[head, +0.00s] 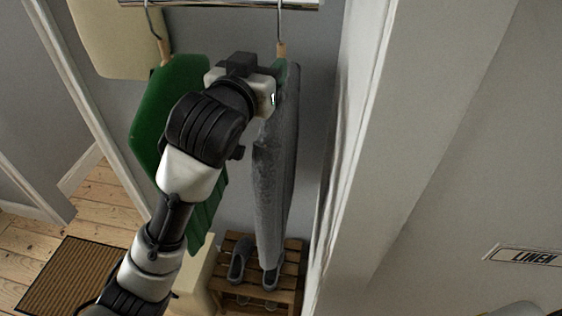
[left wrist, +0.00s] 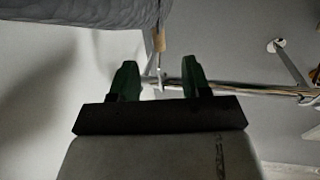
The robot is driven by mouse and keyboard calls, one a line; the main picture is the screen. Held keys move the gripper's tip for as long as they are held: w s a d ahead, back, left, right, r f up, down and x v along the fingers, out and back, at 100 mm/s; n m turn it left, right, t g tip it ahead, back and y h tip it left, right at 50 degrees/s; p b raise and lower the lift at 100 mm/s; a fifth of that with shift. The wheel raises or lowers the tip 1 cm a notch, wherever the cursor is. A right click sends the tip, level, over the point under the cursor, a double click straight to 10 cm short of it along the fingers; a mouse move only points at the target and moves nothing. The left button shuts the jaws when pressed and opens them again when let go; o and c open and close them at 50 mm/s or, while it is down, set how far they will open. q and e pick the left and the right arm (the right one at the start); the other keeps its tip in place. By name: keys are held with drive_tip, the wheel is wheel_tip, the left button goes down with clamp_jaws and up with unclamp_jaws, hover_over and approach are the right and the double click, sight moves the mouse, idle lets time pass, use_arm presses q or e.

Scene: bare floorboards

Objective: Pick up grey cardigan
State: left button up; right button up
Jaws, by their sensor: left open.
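The grey cardigan (head: 274,185) hangs from a hanger (head: 281,30) on the rail, right of a green garment (head: 160,110). My left arm reaches up across the green garment. My left gripper (head: 280,76) is at the cardigan's top, just below the hanger's wooden part, and partly hidden. In the left wrist view, its two green fingers (left wrist: 158,78) are apart with nothing held between them. The cardigan (left wrist: 85,12) shows at the top left there, with the hanger (left wrist: 159,42) beyond the fingertips. My right gripper is not in view.
The rail (head: 220,3) runs along the top. A wooden slatted rack (head: 290,291) with grey shoes (head: 240,258) stands below the cardigan. A white wall edge (head: 350,150) is close on the right. A brown mat (head: 70,278) lies on the floorboards at the lower left.

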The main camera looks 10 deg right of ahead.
sight(280, 51)
use_arm(q)
drive_tip(key=shift+w+d, duration=0.2)
drive_tip(key=shift+w, duration=0.1)
drive_tip(key=p+x, duration=0.1)
drive_tip(key=x, duration=0.1)
drive_tip(key=p+x, duration=0.2)
drive_tip(key=shift+w+d+r+p, duration=0.15)
drive_tip(key=shift+d+r+p, duration=0.1)
drive_tip(key=shift+p, duration=0.05)
drive_tip(key=shift+w+d+f, duration=0.2)
drive_tip(key=shift+w+d, duration=0.05)
drive_tip(key=shift+w, duration=0.15)
clamp_jaws()
drive_tip(key=shift+r, duration=0.1)
